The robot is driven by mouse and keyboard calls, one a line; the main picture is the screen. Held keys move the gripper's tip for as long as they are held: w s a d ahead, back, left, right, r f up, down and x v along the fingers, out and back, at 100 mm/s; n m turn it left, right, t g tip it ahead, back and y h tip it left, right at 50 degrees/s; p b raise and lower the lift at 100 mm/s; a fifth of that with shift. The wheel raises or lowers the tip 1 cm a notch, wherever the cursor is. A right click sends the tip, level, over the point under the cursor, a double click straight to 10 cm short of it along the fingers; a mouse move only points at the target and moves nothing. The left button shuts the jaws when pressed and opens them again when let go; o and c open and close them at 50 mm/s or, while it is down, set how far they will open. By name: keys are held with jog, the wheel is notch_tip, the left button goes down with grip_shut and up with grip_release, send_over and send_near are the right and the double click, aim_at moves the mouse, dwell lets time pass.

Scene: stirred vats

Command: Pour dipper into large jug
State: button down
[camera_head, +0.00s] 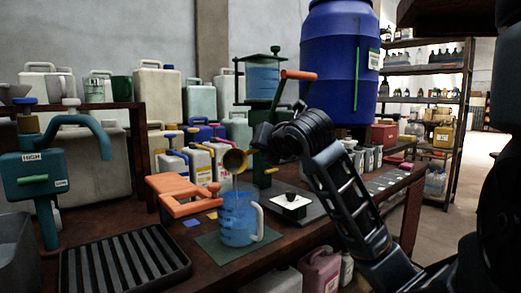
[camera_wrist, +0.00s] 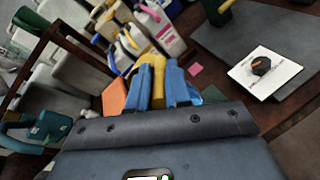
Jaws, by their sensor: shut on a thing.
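The dipper (camera_head: 235,160) is a brass-yellow cup, held tilted with its mouth facing left, above the large jug. A thin stream of liquid falls from it toward the jug. The large jug (camera_head: 239,222) is clear with a blue tint and a pale handle on its right; it stands upright on a green mat (camera_head: 222,250). My gripper (camera_head: 261,141) is just right of the dipper cup. In the wrist view my gripper (camera_wrist: 161,82) has its blue fingers closed about the yellow dipper handle (camera_wrist: 157,66).
An orange clamp-like frame (camera_head: 180,196) lies close left of the jug. A black slatted tray (camera_head: 122,266) and a teal pump (camera_head: 40,175) stand farther left. A white-topped device (camera_head: 293,206) sits right of the jug. A big blue barrel (camera_head: 340,65) rises behind.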

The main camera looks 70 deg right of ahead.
jog(key=shift+s+a+f+t+h+b, duration=0.3)
jog(key=shift+f+t+h+b, duration=0.15)
jog(key=shift+b, duration=1.5)
jog(key=shift+s+a+f+t+h+b, duration=0.3)
jog(key=shift+f+b, duration=0.25)
jog(key=shift+b, duration=1.4)
jog(key=shift+s+a+f+t+h+b, duration=0.2)
jog(key=shift+a+f+t+h+b, duration=0.25)
jog(key=shift+b, duration=1.5)
jog(key=shift+s+a+t+h+b, duration=0.2)
jog(key=shift+t+h+b, duration=0.25)
jog(key=shift+b, duration=0.9)
jog(key=shift+s+a+r+n+t+h+b, duration=0.2)
jog(key=shift+s+a+t+h+b, duration=0.1)
jog(key=shift+t+h, duration=0.35)
jog(key=shift+s+a+r+n+t+h+b, duration=0.15)
jog(key=shift+s+a+r+t+h, duration=0.1)
jog(key=shift+t+h, duration=0.3)
